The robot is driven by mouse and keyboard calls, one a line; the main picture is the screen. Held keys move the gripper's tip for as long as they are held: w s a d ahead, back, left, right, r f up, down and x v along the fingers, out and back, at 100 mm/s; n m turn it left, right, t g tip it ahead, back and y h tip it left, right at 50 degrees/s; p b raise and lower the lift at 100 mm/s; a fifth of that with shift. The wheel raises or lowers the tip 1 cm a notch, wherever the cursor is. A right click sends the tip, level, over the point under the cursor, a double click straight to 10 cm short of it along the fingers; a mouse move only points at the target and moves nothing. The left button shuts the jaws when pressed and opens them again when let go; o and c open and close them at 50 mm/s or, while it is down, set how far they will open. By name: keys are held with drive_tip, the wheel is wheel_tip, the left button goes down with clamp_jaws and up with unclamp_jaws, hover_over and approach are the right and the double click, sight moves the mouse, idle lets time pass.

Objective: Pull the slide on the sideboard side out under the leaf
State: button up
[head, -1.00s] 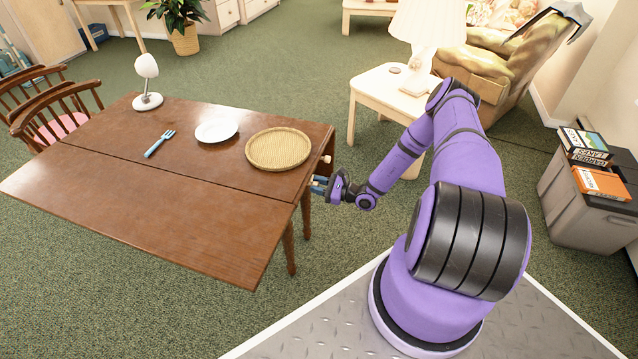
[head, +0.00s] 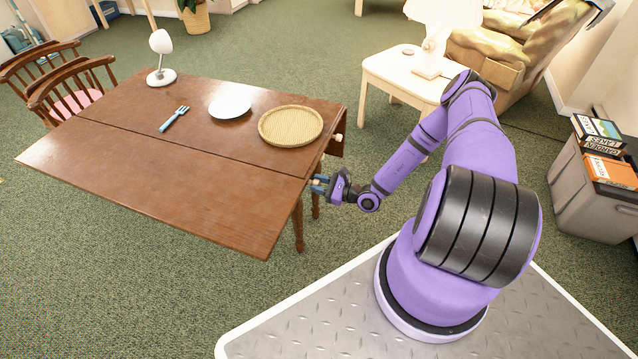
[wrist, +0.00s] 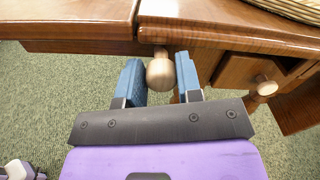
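The brown drop-leaf table (head: 200,90) has its near leaf (head: 170,190) raised, about level with the top. In the wrist view the leaf (wrist: 65,20) is at the left of the seam. A small round wooden knob (wrist: 160,73), which appears to be the slide's pull, stands out under the table edge just right of the seam. My gripper (head: 319,184) is at the table's right end. In the wrist view my gripper (wrist: 160,80) has its blue fingers apart on either side of the knob, with a narrow gap at the right; left contact cannot be told. The slide's body is hidden.
A drawer with its own knob (wrist: 266,85) is right of the slide knob. A side table (head: 395,80) stands behind my arm. Carpet is clear in front.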

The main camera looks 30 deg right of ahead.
drive_tip(key=o, duration=0.4)
drive_tip(key=shift+s+a, duration=0.15)
drive_tip(key=shift+a, duration=0.05)
drive_tip(key=v, duration=1.1)
